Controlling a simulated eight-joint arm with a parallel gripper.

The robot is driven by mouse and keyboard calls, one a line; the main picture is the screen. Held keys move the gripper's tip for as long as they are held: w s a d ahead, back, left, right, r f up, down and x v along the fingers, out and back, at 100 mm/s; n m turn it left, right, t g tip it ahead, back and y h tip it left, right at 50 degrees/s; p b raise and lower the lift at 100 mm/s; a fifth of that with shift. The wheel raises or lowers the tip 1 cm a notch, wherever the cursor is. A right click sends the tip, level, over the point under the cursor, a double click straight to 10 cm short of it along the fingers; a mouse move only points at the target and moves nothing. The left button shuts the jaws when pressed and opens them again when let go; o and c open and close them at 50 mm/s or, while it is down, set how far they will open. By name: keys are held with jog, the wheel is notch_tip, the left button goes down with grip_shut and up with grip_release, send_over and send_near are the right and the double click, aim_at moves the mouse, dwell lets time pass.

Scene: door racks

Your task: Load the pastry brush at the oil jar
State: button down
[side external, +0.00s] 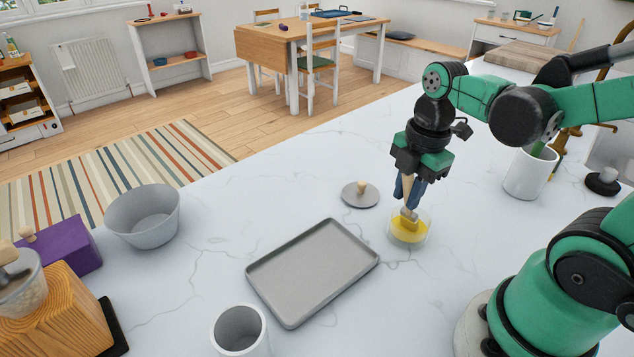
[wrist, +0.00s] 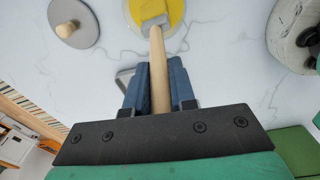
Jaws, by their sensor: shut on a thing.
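The pastry brush (wrist: 158,65) has a pale wooden handle and a light grey head. My gripper (side external: 408,203) is shut on the brush's handle; its blue fingers also show on both sides of the handle in the wrist view (wrist: 158,82). The oil jar (side external: 409,229) is a clear glass jar with yellow oil, below my gripper in the side view. It also shows at the top of the wrist view (wrist: 176,12). The brush head is at the jar's mouth, over or in the oil; its bristles are hidden, so I cannot tell how deep they reach.
A grey lid with a wooden knob (side external: 361,195) lies left of the jar. A grey tray (side external: 312,272) is in front of it.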

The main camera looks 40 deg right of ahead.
jog(key=shift+r, duration=3.5)
